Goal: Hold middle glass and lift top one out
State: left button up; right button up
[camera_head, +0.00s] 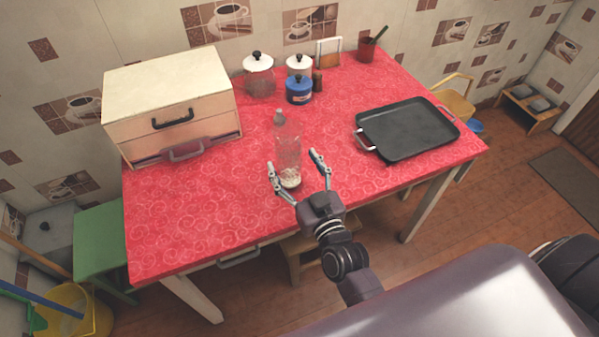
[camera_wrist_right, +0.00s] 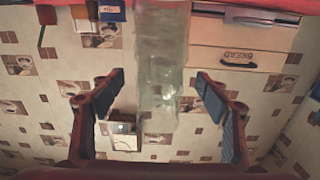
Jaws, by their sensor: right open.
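A tall clear glass column (camera_head: 288,148), bottle-like in outline, stands upright on the red table, with a grey top and something pale at its base. I cannot make out separate middle and top glasses in it. It also shows in the right wrist view as a see-through column (camera_wrist_right: 163,60), with that picture upside down. My right gripper (camera_head: 293,162) is open at the column's near side, low down. In the right wrist view its fingers (camera_wrist_right: 160,80) are spread to either side of the column, with gaps visible. My left gripper is not in view.
A black tray (camera_head: 407,128) lies to the right on the red table (camera_head: 200,215). A bread box (camera_head: 172,100) stands at the left. Jars with white lids (camera_head: 259,75) and a blue jar (camera_head: 299,90) stand behind. The table's front left is clear.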

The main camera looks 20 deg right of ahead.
jog(key=shift+w+a, duration=0.1)
jog(key=shift+w, duration=1.7)
